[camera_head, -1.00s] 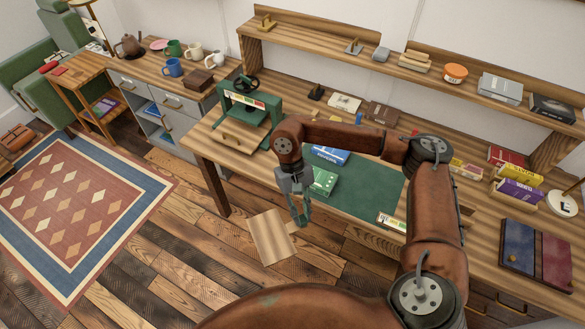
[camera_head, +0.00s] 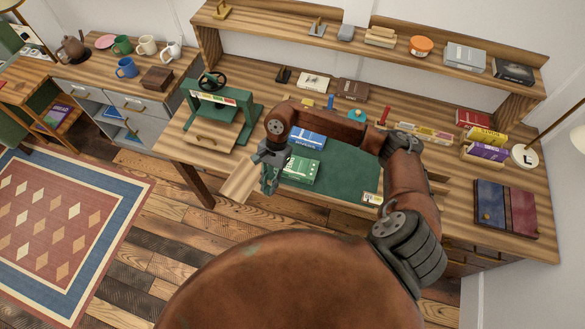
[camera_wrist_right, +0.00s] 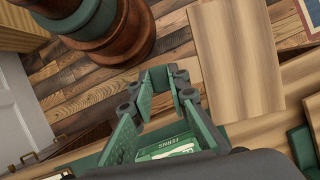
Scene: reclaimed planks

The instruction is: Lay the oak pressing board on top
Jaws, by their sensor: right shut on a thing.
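The oak pressing board (camera_head: 240,178) is a flat, pale rectangular plank. A green book (camera_head: 300,170) lies on the green mat (camera_head: 340,182) just right of the gripper, with a blue book (camera_head: 307,139) behind. My left gripper is not in view.
A green press (camera_head: 245,117) with a handwheel and a wooden base (camera_head: 205,140) stands at the bench's left. Books and boxes crowd the right, including a blue and red pair (camera_head: 506,208). A loaded shelf (camera_head: 300,47) runs along the back.

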